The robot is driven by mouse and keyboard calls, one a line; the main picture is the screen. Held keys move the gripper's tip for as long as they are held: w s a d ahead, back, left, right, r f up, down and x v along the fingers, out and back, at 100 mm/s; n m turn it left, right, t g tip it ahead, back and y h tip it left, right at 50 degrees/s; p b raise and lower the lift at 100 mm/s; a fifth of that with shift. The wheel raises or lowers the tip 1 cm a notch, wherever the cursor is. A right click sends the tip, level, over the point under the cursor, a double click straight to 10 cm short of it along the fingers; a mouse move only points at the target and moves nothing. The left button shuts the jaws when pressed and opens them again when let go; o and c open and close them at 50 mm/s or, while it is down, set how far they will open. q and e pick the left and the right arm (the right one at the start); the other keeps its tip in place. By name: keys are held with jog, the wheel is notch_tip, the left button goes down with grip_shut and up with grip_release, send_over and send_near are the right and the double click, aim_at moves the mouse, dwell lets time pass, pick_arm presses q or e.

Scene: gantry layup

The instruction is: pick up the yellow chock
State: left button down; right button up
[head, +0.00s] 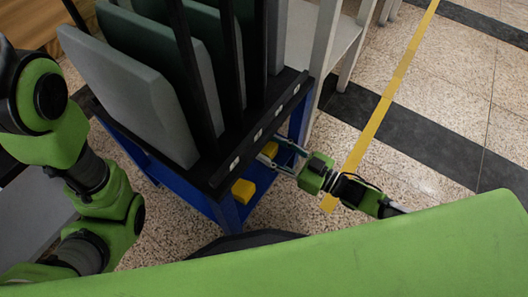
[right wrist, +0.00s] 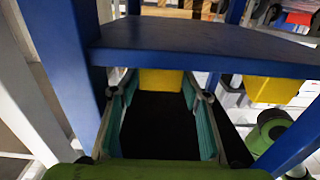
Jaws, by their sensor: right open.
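Two yellow chocks show on the blue cart's lower shelf in the head view. The nearer chock (head: 243,190) lies at the shelf's front part. The farther chock (head: 270,149) is partly hidden by the cart's black top rail and my gripper. My right gripper (head: 272,151) reaches in from the right with its fingers on either side of this farther chock. In the right wrist view, the gripper (right wrist: 162,100) is open, and a yellow chock (right wrist: 160,80) shows between its teal-padded fingertips; contact cannot be told. The other chock (right wrist: 272,90) is off to the right. My left gripper is out of view.
The blue cart (head: 224,212) carries grey and green panels (head: 140,100) upright in black racks. In the right wrist view, a blue post (right wrist: 72,60) and the shelf (right wrist: 200,45) are close to the gripper. A grey rack stands behind; speckled floor (head: 400,160) is clear at right.

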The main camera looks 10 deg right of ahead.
jog(key=c, duration=1)
jog(key=shift+o, duration=0.2)
jog(key=shift+r, duration=0.1)
